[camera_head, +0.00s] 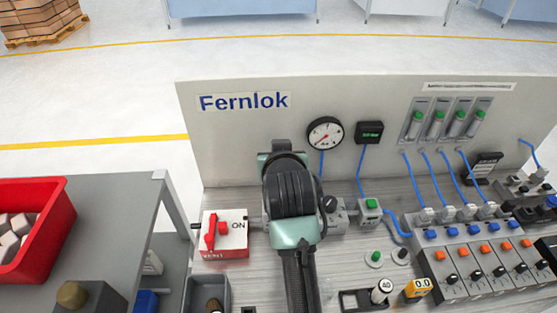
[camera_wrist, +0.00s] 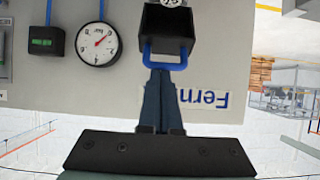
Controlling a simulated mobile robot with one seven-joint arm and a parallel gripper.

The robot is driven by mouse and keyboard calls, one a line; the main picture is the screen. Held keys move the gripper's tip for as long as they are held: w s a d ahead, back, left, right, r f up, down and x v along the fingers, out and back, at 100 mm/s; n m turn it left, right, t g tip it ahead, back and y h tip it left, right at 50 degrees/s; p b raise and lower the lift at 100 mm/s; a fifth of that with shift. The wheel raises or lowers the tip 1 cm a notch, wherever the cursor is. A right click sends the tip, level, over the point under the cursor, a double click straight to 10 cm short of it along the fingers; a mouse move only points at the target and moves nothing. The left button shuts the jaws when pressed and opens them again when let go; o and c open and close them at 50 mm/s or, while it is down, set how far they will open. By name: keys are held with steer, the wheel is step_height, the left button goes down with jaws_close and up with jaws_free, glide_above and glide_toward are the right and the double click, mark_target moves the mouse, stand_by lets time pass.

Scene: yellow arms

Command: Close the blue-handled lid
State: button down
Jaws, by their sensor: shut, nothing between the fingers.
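The blue handle (camera_wrist: 165,67) is a U-shaped bar on the edge of a black, box-like lid (camera_wrist: 167,28) in the wrist view. The lid looks open, and a round silver part (camera_wrist: 174,3) shows at the picture's top edge. My gripper (camera_wrist: 160,76) is shut and empty, its fingertips at the handle's bar; I cannot tell whether they touch it. In the head view my arm covers the lid, the handle and the fingers.
A grey panel (camera_head: 240,145) marked Fernlok stands behind, with a round gauge (camera_head: 325,133) and a small display (camera_head: 370,132). A red switch box (camera_head: 224,246) sits left of my arm. Blue-hosed valves (camera_head: 457,214) and button modules (camera_head: 470,262) fill the right side.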

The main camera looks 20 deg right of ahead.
steer(key=s+f+t+h+b, duration=0.1)
steer(key=s+f+t+b, duration=0.1)
steer(key=b, duration=0.6)
steer(key=s+a+f+t+h+b, duration=0.1)
steer(key=s+f+t+b, duration=0.2)
steer(key=b, duration=0.6)
steer(key=s+a+f+t+b, duration=0.1)
steer(key=f+t+b, duration=0.3)
steer(key=b, duration=0.4)
steer(key=shift+s+f+t+h, duration=0.2)
steer(key=shift+s+t+h, duration=0.25)
steer(key=shift+s, duration=0.2)
steer(key=shift+s+a+f+b, duration=0.1)
steer(key=shift+f+b, duration=0.3)
steer(key=shift+b, duration=0.7)
steer(key=shift+s+f, duration=0.1)
